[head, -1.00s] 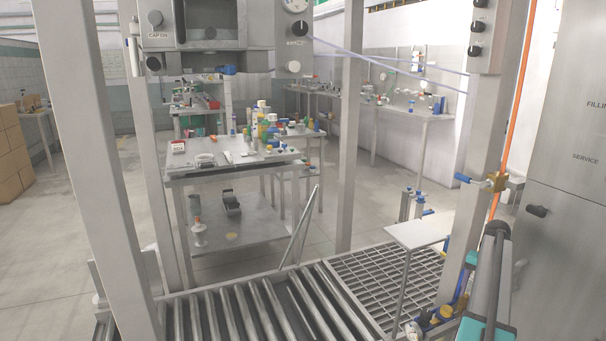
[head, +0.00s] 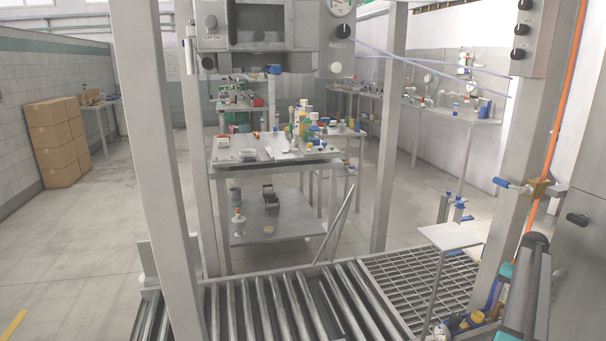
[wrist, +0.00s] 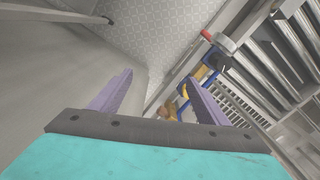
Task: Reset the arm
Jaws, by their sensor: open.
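My gripper (wrist: 158,102) shows in the wrist view with its two purple fingers apart and nothing between them. Behind the fingers are a grey panel surface and blue and yellow fittings (wrist: 206,72), with a red-tipped part above them. Part of my arm (head: 525,290), dark grey with teal, shows at the lower right of the head view. The fingers themselves are not visible in the head view.
A roller conveyor (head: 265,305) and a floor grating (head: 415,285) lie in front. Steel posts (head: 160,150) stand at left and right. A small raised plate (head: 450,236) is near the arm. A cluttered steel table (head: 275,165) stands beyond; cardboard boxes (head: 57,140) are at left.

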